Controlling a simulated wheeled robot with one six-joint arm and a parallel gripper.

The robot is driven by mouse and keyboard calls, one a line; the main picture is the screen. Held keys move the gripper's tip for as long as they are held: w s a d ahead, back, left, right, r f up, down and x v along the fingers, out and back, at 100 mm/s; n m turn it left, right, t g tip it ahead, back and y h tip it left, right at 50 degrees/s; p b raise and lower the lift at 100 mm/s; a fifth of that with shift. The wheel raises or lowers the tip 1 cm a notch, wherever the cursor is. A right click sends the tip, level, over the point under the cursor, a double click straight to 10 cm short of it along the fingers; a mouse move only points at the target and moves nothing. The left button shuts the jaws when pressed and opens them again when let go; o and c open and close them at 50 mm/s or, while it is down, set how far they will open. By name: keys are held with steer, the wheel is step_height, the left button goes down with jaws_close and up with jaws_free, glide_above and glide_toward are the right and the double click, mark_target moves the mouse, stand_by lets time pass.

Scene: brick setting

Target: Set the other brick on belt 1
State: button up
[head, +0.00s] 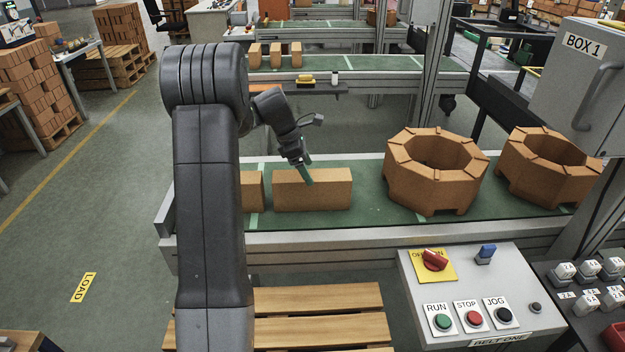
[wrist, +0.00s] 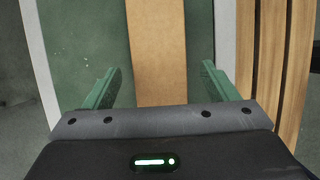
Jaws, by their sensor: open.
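A long orange-brown brick (head: 312,190) lies flat on the green near belt (head: 365,185), behind the panel marked BELT ONE. Another brick (head: 252,190) lies to its left, partly hidden by my arm. My gripper (head: 308,176) is over the long brick in the head view. In the wrist view, the open green fingers (wrist: 162,85) stand on either side of a brick (wrist: 158,40), with a gap on each side. Nothing is held. I cannot tell how far the fingertips are above the belt.
Two large eight-sided brick rings (head: 435,170) stand on the belt to the right. A control panel (head: 470,285) with several buttons is in front. A slatted wooden pallet (head: 318,300) lies below the belt. Several upright bricks (head: 275,55) stand on a farther belt.

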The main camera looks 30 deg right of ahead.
steer(key=v, duration=0.6)
steer(key=shift+a+r, duration=0.1)
